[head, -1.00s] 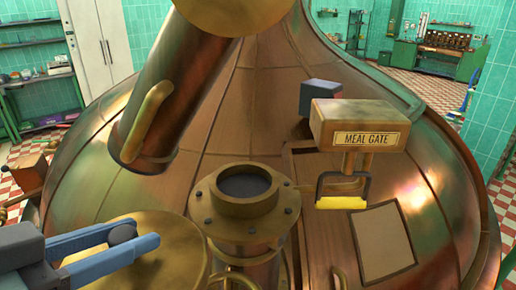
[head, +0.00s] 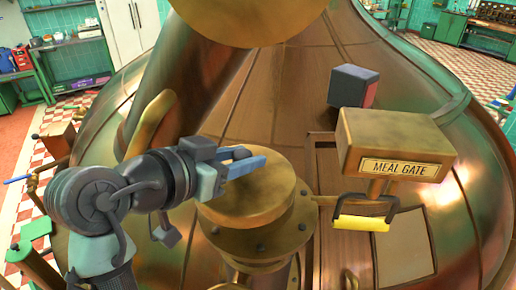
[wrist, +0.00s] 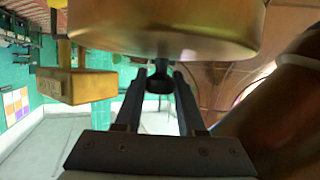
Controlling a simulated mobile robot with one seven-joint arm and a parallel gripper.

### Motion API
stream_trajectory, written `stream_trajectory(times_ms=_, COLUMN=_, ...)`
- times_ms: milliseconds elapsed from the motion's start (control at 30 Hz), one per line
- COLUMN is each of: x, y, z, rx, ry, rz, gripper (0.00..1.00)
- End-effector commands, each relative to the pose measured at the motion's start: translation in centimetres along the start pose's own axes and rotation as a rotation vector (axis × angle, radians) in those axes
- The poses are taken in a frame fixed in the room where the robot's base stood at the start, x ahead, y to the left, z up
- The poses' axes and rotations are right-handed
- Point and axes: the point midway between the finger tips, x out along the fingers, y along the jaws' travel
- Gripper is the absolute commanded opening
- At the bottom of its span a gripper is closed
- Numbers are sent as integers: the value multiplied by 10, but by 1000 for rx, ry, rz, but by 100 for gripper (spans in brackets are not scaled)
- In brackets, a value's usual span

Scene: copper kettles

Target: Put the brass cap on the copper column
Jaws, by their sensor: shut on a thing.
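The brass cap (head: 255,195) is a round, wide disc with a dark knob (wrist: 160,77) at its centre. My gripper (head: 248,163) is shut on this knob, its blue fingers coming in from the left. In the wrist view the two fingers (wrist: 160,90) flank the knob, and the cap (wrist: 165,28) fills the top. In the head view the cap covers the open mouth of the copper column, whose bolted brass flange (head: 297,238) shows around and below it. I cannot tell whether the cap rests on the flange or hovers just above it.
The meal gate box (head: 395,145) with its yellow-gripped handle (head: 361,224) stands right of the column. A thick copper pipe (head: 185,75) slopes down behind my arm, with a brass handle (head: 152,122). A big brass disc (head: 250,12) hangs overhead. The copper dome surrounds everything.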

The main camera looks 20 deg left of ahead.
Motion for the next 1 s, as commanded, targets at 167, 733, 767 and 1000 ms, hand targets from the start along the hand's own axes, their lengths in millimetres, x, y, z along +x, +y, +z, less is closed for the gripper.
stream_trajectory(times_ms=167, x=27, y=0, z=-17, rx=1, ry=4, rz=0, gripper=0)
stream_trajectory(times_ms=733, x=49, y=0, z=15, rx=1, ry=5, rz=-3, gripper=0)
stream_trajectory(times_ms=767, x=50, y=0, z=15, rx=1, ry=5, rz=-3, gripper=0)
stream_trajectory(times_ms=1000, x=50, y=0, z=17, rx=1, ry=5, rz=-3, gripper=0)
